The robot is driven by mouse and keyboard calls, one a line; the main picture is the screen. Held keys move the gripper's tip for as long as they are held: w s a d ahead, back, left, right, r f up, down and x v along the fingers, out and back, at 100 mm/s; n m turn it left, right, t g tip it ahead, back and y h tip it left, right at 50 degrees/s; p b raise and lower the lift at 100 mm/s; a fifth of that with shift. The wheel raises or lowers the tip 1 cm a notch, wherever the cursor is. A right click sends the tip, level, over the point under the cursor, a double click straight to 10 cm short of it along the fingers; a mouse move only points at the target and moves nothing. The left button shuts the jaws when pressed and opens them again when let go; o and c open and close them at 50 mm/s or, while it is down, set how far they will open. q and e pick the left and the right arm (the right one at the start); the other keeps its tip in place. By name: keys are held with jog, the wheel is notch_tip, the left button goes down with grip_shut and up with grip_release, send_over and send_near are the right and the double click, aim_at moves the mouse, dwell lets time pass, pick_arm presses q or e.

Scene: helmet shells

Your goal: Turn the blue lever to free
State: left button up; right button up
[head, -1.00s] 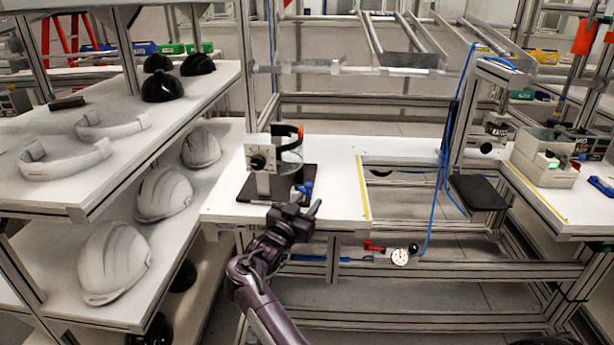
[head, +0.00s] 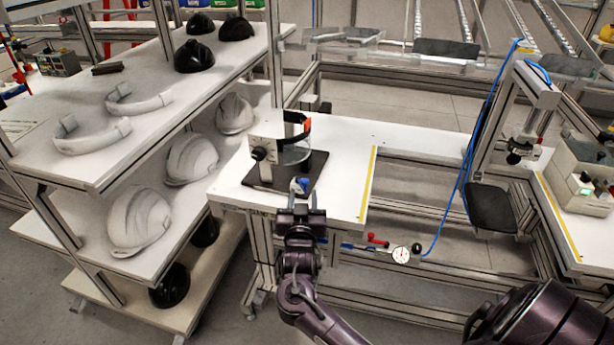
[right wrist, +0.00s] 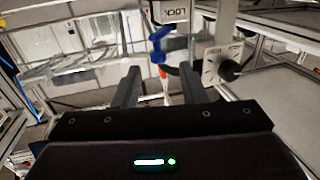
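The blue lever (head: 300,185) is at the front of a fixture on the white bench. It also shows in the right wrist view (right wrist: 157,43), below a white block whose label reads LOCK upside down (right wrist: 170,12). My right gripper (head: 301,206) is just in front of the lever, near the bench's front edge. In the right wrist view its two fingers (right wrist: 159,72) are apart, with nothing gripped. The lever appears between and beyond the fingertips; contact cannot be told. The lever's exact setting is unclear. My left gripper is not in view.
The fixture has a dark base plate (head: 262,183) and a white dial plate with a black knob (head: 258,153). A shelf (head: 150,115) with helmet shells stands left. A gauge (head: 401,255) and red-handled valve (head: 377,240) sit below right. Bench space right of the fixture is clear.

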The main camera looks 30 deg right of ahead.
aim_at(304, 185)
jog(key=x, duration=0.6)
jog(key=shift+d+p, duration=0.1)
jog(key=shift+p, duration=0.2)
jog(key=shift+c, duration=0.4)
grip_shut()
jog(key=shift+w+a+f+m+g+h+b, duration=0.2)
jog(key=shift+a+m+g+h+b, duration=0.15)
jog(key=shift+m+g+h+b, duration=0.35)
jog(key=shift+w+a+m+g+h+b, duration=0.2)
jog(key=shift+a+m+g+h+b, duration=0.15)
jog(key=shift+m+g+h+b, duration=0.6)
jog(key=shift+a+r+m+g+h+b, duration=0.1)
jog(key=shift+r+m+g+h+b, duration=0.1)
jog(key=shift+m+g+h+b, duration=0.3)
